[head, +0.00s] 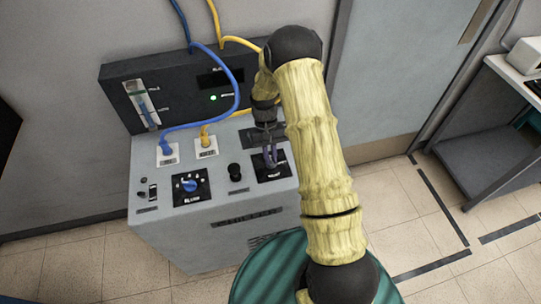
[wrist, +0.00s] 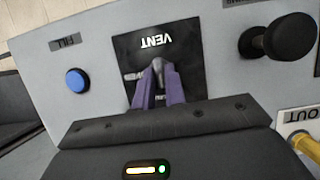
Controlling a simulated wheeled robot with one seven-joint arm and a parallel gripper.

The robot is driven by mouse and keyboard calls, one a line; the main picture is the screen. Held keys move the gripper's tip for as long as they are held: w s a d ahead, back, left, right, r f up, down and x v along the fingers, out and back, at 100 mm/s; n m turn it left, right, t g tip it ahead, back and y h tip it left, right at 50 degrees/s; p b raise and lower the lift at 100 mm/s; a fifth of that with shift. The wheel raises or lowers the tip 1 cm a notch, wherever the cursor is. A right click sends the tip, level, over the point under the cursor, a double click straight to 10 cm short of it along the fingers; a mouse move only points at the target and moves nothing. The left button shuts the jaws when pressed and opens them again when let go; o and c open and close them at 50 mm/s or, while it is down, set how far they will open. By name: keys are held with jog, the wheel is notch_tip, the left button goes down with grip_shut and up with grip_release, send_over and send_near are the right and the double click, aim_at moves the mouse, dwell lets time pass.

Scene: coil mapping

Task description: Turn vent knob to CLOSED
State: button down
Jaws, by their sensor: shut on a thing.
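The vent knob (wrist: 158,66) is a grey lever on a square black plate (wrist: 185,50) with the upside-down label VENT. My gripper (wrist: 159,88) has its two purple fingers shut on the knob, one on each side. The knob points roughly up in the wrist view. Small white markings on the plate are partly covered by the fingers, and I cannot read which one says CLOSED. In the head view my gripper (head: 270,158) comes down onto the vent plate (head: 284,174) at the console's right side, and the knob is hidden there.
The grey console (head: 225,230) also carries a black knob (head: 235,171), a blue selector dial (head: 190,185) and a blue FILL button (wrist: 77,80). A blue hose (head: 200,122) and a yellow hose (head: 212,126) plug in behind. A door (head: 385,80) stands right.

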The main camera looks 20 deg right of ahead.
jog(key=c, duration=1.5)
grip_release()
jog(key=shift+o, duration=0.2)
jog(key=shift+r, duration=0.1)
jog(key=b+v, duration=0.2)
jog(key=v, duration=1.5)
jog(key=shift+w, duration=0.15)
notch_tip(320, 180, up, 3)
jog(key=t, duration=0.4)
send_over(273, 172)
jog(key=s+t, duration=0.3)
jog(key=s, duration=0.9)
jog(key=shift+d+f, duration=0.2)
jog(key=shift+f, duration=0.2)
